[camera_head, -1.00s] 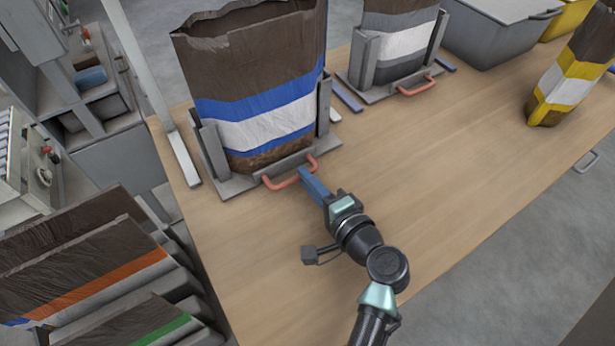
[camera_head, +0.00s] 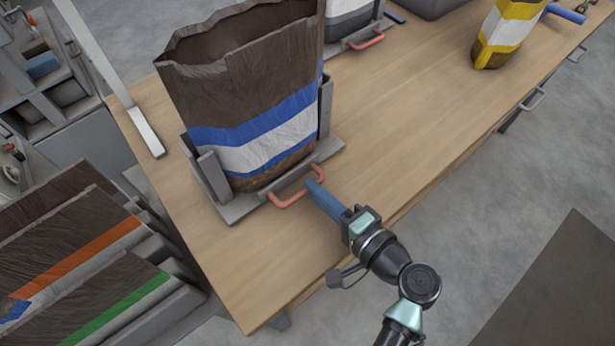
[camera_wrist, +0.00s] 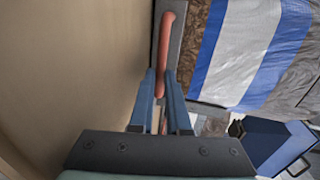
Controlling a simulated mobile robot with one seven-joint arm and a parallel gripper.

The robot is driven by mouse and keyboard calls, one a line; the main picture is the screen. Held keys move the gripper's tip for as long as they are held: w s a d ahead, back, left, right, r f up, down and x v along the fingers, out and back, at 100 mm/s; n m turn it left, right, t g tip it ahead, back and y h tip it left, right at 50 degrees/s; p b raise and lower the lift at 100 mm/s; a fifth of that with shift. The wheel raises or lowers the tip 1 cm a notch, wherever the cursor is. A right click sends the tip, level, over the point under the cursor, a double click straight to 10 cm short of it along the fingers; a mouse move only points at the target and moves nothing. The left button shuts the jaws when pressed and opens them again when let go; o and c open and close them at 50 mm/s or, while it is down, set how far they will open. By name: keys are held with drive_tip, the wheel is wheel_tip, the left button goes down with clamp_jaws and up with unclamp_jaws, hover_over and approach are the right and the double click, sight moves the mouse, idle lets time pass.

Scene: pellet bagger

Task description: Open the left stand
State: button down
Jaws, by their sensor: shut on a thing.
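The left stand (camera_head: 240,208) is a grey frame on the wooden table with a red handle (camera_head: 289,200) at its front. Grey uprights flank a tall, open-topped brown bag (camera_head: 255,110) with blue and white bands, which stands upright in it. My gripper (camera_head: 315,188) has its blue fingers at the right end of the handle. In the wrist view the fingers (camera_wrist: 159,78) are on either side of the red handle (camera_wrist: 165,45), shut on it. The bag's striped side (camera_wrist: 240,50) lies to the right there.
A second stand (camera_head: 345,45) with a red handle and a grey-white banded bag is behind. A yellow-banded bag (camera_head: 500,35) stands at the table's far right. Brown bags (camera_head: 85,235) fill a rack at left. The table (camera_head: 400,110) is bare right of the left stand.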

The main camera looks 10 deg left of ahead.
drive_tip(key=shift+s+d, duration=0.3)
drive_tip(key=c, duration=1.2)
unclamp_jaws()
drive_tip(key=shift+o, duration=0.2)
drive_tip(key=v, duration=1.3)
drive_tip(key=shift+p, duration=0.3)
